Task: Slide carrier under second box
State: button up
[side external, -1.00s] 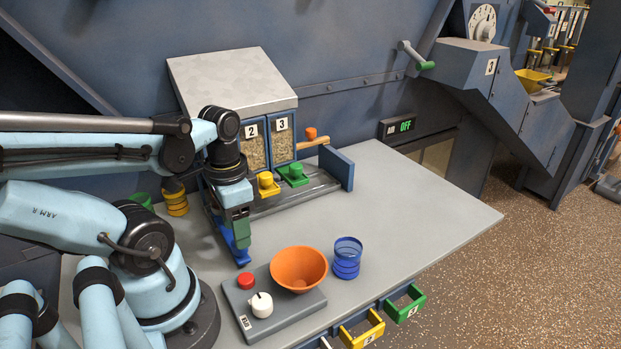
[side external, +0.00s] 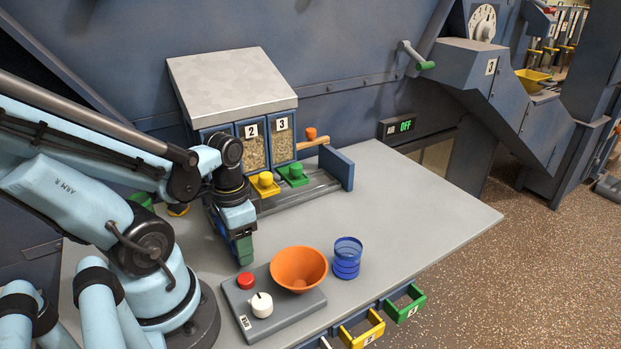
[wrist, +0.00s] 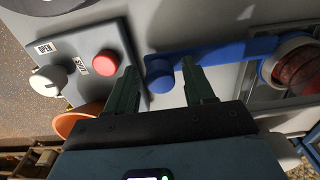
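The carrier is a flat blue bar (wrist: 225,50) with a round blue knob (wrist: 158,73) at one end and a ring (wrist: 292,62) around something dark red at the other. My gripper (wrist: 158,72) is open, with its green fingers either side of the knob; I cannot tell whether they touch it. In the side view my gripper (side external: 243,262) is low over the table, hiding most of the carrier. The second box (side external: 252,147), labelled 2, stands left of the third box (side external: 283,137) under a grey lid. My arm hides most of the area left of box 2.
A panel with a red button (side external: 246,281) and white knob (side external: 262,304) lies just in front of my gripper. Yellow (side external: 265,184) and green (side external: 293,174) sliders lie under the boxes. The table's right is clear.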

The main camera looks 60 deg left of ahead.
jog(key=c, duration=0.7)
jog(key=shift+o, duration=0.2)
jog(key=shift+w, duration=7.05)
jog(key=o, duration=0.8)
notch_tip(320, 180, up, 12)
